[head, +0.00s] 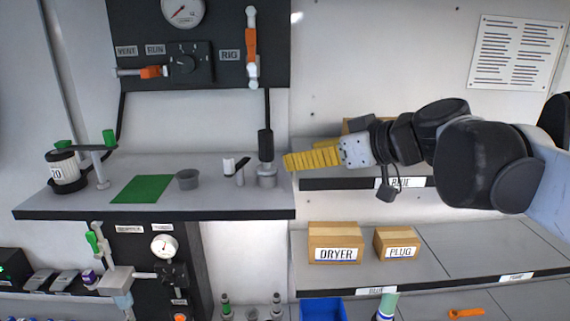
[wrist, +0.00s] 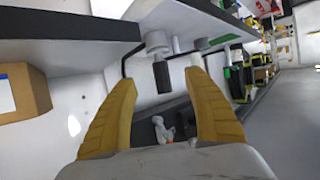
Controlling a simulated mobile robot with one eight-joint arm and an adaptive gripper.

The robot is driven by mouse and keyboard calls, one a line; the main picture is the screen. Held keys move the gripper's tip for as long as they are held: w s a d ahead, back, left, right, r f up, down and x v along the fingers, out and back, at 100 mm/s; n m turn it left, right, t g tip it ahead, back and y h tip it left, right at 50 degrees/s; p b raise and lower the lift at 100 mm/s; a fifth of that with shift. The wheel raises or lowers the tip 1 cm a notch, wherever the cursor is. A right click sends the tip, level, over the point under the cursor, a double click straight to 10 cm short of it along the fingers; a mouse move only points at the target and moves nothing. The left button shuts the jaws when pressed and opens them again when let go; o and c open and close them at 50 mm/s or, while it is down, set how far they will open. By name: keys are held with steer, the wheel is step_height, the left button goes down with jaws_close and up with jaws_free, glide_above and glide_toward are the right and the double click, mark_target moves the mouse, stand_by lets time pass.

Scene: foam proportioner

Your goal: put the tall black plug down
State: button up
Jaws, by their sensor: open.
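The tall black plug (head: 265,145) stands upright on a grey round fitting (head: 267,175) near the right end of the grey shelf. My gripper (head: 288,162) comes in from the right with its yellow fingers open. Its tips are just right of the plug, apparently apart from it. In the wrist view, the scene is turned over and the plug (wrist: 161,76) appears between the two open fingertips (wrist: 160,82), with clear space on both sides. The far finger is mostly hidden in the head view.
A grey cup (head: 188,179), a small black-and-white fitting (head: 241,171) and a green mat (head: 142,189) lie left of the plug. A gauge panel (head: 210,75) is behind. Boxes marked DRYER (head: 335,243) and PLUG (head: 396,243) sit on the lower right shelf.

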steer(key=s+d+f+m+g+h, duration=0.1)
steer(key=s+d+f+m+h, duration=0.3)
steer(key=s+f, duration=0.5)
steer(key=s+d+f+m+g+h, duration=0.1)
steer(key=s+d+f+m+h, duration=0.3)
steer(key=s+f, duration=0.6)
step_height(320, 180, down, 6)
steer(key=d+h, duration=0.1)
steer(key=d, duration=0.1)
steer(key=shift+d+g, duration=0.3)
step_height(320, 180, down, 32)
steer(key=b, duration=3.2)
steer(key=shift+r, duration=0.1)
steer(key=shift+c, duration=0.2)
